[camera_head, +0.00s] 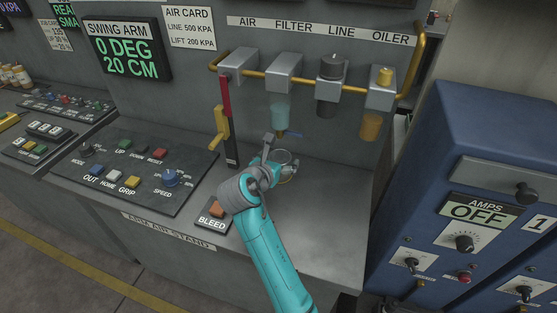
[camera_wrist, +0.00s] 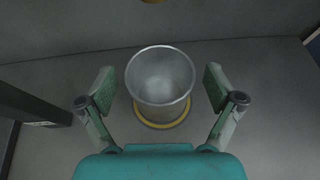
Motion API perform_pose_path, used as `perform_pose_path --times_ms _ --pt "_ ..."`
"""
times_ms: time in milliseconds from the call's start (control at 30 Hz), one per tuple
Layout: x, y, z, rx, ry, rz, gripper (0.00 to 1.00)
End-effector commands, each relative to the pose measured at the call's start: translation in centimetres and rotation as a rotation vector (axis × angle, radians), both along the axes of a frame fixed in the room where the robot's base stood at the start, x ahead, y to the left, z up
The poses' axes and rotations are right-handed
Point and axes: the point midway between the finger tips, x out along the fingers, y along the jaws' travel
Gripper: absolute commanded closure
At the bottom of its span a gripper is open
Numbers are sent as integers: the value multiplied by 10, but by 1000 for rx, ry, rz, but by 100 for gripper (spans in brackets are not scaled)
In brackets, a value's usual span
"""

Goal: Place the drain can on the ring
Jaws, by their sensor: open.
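The drain can, a grey metal cup with an open top, stands upright in the wrist view (camera_wrist: 160,92). The yellow ring (camera_wrist: 162,125) shows around its base on the grey bench; the can appears to stand within it, though the ring's far side is hidden. My gripper (camera_wrist: 159,76) is open, with one finger on each side of the can and a visible gap at both sides. In the head view my gripper (camera_head: 275,157) is low over the bench beneath the filter bowl, and the can's pale rim (camera_head: 287,158) is partly hidden behind it.
Above stand the teal filter bowl (camera_head: 280,116) and the amber oiler bowl (camera_head: 371,126). A red and yellow lever (camera_head: 226,110) is left of my gripper. The BLEED button (camera_head: 216,209) lies at the front. The bench (camera_head: 335,205) is clear to the right.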

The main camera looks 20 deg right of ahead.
Motion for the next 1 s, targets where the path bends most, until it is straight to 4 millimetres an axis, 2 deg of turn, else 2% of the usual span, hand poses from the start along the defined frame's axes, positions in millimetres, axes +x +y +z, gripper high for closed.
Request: perform_pose_path --times_ms 167,600,800,1000 --pt "-12 11 8 1 -2 2 8" --pt "-70 61 39 1 -1 3 8" --pt "-82 71 46 1 -1 1 8" --pt "-85 72 47 1 -1 0 8"
